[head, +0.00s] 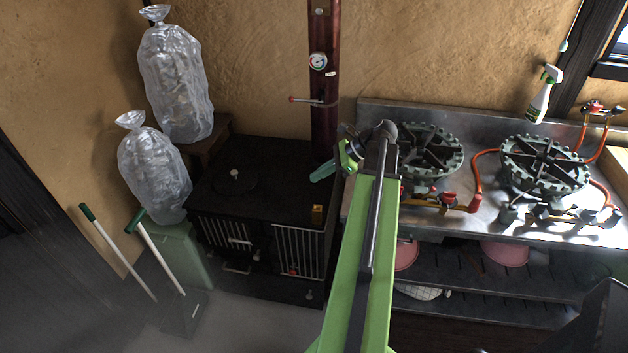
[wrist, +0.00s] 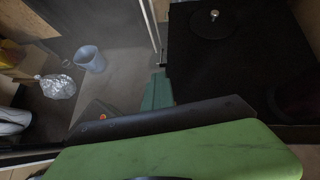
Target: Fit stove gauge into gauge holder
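A small round gauge (head: 318,61) with a white face sits on the dark red stove pipe (head: 325,125), above a red-tipped lever. A small brass-coloured block (head: 317,214) stands at the front right of the black stove's top; I cannot tell whether it is the gauge holder. My gripper (head: 326,170) is over the right rear of the stove, in front of the pipe and well below the gauge. Its green parts point left. Its jaw opening does not show clearly. In the wrist view, a green and black part of my gripper fills the bottom; neither gauge nor block shows there.
The black stove (head: 255,180) has a round lid with a knob. A steel counter (head: 480,215) with two gas burners (head: 545,165) stands right of my arm. Plastic bags (head: 155,170), a green bin (head: 185,250) and long-handled tools stand left. A blue bucket (wrist: 90,58) is on the floor.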

